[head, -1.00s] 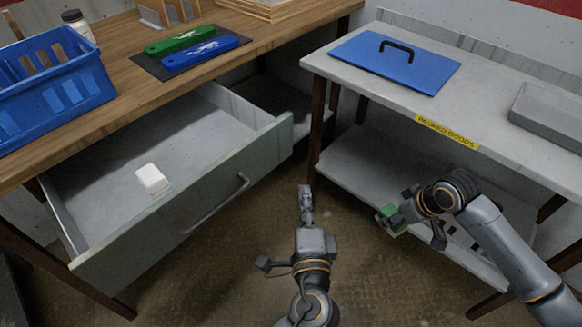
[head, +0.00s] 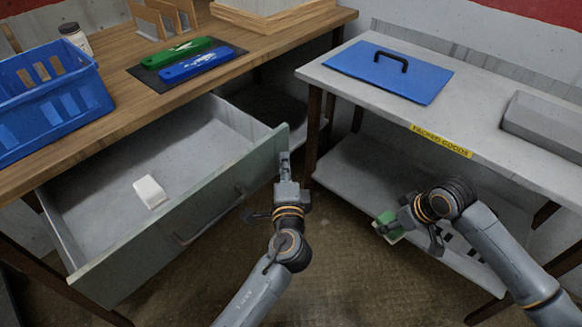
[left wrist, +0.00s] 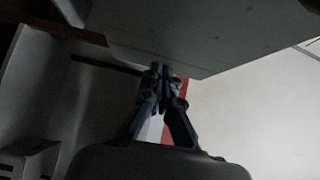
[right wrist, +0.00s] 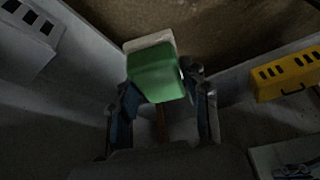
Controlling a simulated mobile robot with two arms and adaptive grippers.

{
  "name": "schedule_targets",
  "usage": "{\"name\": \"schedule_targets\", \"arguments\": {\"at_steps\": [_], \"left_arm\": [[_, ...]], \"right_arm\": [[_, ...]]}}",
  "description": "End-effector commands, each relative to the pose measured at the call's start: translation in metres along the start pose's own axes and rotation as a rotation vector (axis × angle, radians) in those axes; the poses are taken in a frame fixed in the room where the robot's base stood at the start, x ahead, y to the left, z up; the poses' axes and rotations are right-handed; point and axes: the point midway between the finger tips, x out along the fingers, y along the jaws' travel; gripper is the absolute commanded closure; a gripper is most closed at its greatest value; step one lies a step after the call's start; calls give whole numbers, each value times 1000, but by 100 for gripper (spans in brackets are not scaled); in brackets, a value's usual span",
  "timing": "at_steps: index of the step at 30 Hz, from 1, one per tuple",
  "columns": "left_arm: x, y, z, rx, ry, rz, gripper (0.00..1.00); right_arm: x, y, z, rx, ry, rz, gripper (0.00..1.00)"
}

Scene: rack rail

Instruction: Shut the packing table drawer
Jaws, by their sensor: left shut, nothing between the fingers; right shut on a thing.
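The packing table drawer (head: 130,252) stands pulled out under the wooden table, with its grey-green front and bar handle (head: 208,220) facing me. A small white block (head: 150,192) lies inside it. My left gripper (head: 285,160) is shut and empty at the right end of the drawer front, right of the handle. In the left wrist view its closed fingertips (left wrist: 162,70) are close to a grey panel; I cannot tell if they touch it. My right gripper (head: 388,224) is shut on a green and white block (right wrist: 156,76), away from the drawer by the grey shelf table.
The wooden table (head: 110,115) carries a blue crate (head: 50,105), a white bottle (head: 75,40) and green and blue tools on a dark mat. Floor before the drawer is clear.

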Motion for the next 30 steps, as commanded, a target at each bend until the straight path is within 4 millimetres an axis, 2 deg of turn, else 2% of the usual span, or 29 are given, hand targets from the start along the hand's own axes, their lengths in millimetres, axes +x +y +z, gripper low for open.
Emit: {"name": "schedule_targets", "arguments": {"at_steps": [11, 16, 22, 30], "left_arm": [[1, 0, 2, 1, -1, 0, 100], [11, -1, 12, 2, -3, -2, 100], [38, -2, 39, 4, -4, -4, 100], [90, -1, 92, 4, -6, -4, 100]], "right_arm": [[0, 0, 0, 0, 0, 0, 85], [-1, 0, -1, 0, 0, 0, 85], [-3, 0, -2, 0, 0, 0, 85], [-3, 0, -1, 0, 0, 0, 85]]}}
